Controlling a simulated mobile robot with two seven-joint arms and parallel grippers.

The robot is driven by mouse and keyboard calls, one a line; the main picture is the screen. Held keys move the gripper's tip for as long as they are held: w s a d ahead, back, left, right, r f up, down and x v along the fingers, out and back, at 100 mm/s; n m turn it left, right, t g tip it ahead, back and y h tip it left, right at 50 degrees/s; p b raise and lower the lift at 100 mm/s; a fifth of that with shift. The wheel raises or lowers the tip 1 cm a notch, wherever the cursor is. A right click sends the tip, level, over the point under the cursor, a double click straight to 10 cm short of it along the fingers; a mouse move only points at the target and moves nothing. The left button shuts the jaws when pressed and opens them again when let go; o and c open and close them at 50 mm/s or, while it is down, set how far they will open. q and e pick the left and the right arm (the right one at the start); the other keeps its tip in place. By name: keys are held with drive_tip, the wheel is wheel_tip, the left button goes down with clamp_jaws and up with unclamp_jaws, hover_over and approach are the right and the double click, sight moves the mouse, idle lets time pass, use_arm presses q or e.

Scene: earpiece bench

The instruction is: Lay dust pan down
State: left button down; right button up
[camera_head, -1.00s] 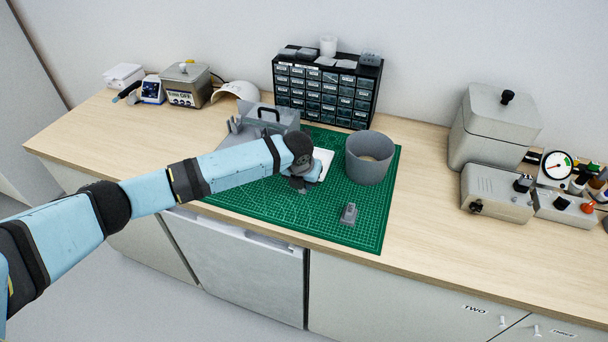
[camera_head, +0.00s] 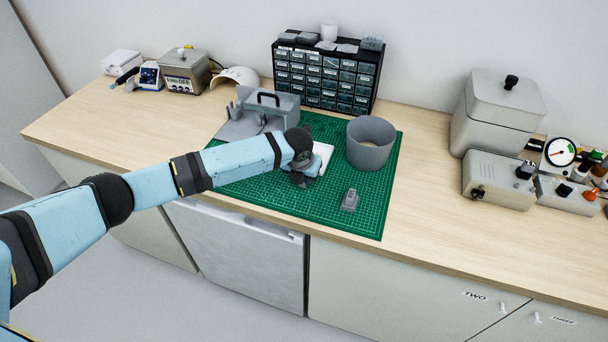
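A grey piece with a flat plate and a raised back with a black handle (camera_head: 284,108) lies at the back left of the green cutting mat (camera_head: 372,218); it may be the dust pan, but I cannot be sure. My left gripper (camera_head: 303,178) points down low over the middle of the mat. A white flat thing (camera_head: 324,152) shows just behind and beside it; I cannot tell whether they touch. The fingers are small and dark, and partly hidden by my wrist, so their opening is unclear. My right gripper is out of view.
A grey open cylinder (camera_head: 370,150) stands right of my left gripper. A small grey block (camera_head: 349,200) lies near the mat's front. A black drawer cabinet (camera_head: 326,78) stands behind. Grey boxes (camera_head: 497,180) stand at right. The front of the mat is mostly clear.

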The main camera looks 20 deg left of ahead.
use_arm(q)
drive_tip(key=shift+f, duration=0.25)
drive_tip(key=c, duration=0.9)
unclamp_jaws()
drive_tip(key=b+v, duration=0.1)
drive_tip(key=v, duration=1.2)
drive_tip(key=shift+s+r, duration=0.15)
drive_tip(key=shift+r, duration=0.25)
